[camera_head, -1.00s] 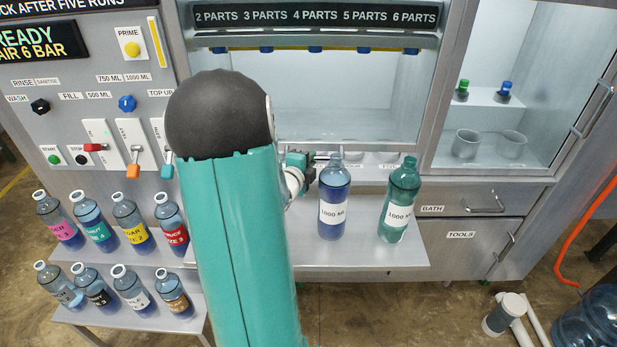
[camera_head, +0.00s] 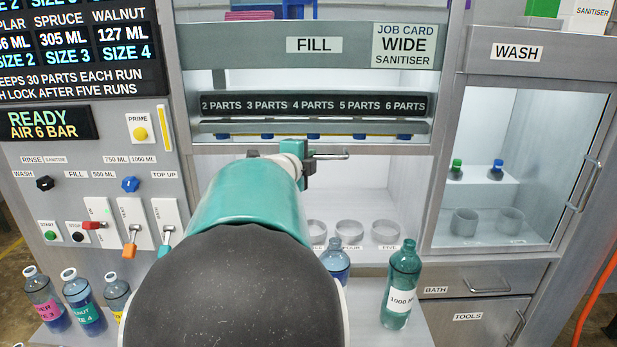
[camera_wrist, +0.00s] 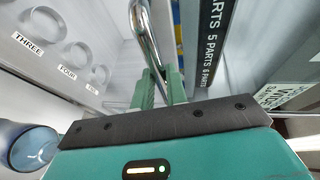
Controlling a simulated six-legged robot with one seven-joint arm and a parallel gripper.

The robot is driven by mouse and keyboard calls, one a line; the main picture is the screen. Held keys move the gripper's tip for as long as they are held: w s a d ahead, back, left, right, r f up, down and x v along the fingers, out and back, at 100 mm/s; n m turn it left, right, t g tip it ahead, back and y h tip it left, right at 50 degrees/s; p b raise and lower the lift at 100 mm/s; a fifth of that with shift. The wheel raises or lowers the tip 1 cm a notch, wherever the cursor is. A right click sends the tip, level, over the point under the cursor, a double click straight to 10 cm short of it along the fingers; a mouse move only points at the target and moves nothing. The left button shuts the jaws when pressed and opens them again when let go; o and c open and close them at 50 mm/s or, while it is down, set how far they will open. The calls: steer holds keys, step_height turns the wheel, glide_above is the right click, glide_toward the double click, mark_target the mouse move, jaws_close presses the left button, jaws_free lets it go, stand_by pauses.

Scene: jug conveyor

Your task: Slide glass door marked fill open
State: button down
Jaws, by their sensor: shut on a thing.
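The fill bay stands under the FILL sign (camera_head: 314,45). Its door handle (camera_head: 335,156), a metal bar, sits just below the row of parts labels. My gripper (camera_head: 308,157) is shut on this bar. In the wrist view the bar (camera_wrist: 147,35) runs down between the green fingers of my gripper (camera_wrist: 160,88). The door's glass is hard to make out; its edges cannot be told. Below the handle the bay shows several clear rings, one of them the middle ring (camera_head: 349,232). My arm hides the bay's lower left.
A blue bottle (camera_head: 336,262) and a green bottle (camera_head: 402,285) stand on the shelf in front of the bay. The WASH cabinet (camera_head: 445,165) is to the right.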

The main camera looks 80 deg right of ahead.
steer(key=shift+r, duration=0.4)
steer(key=c, duration=1.4)
jaws_free()
steer(key=shift+d+f, duration=0.15)
steer(key=shift+a, duration=0.3)
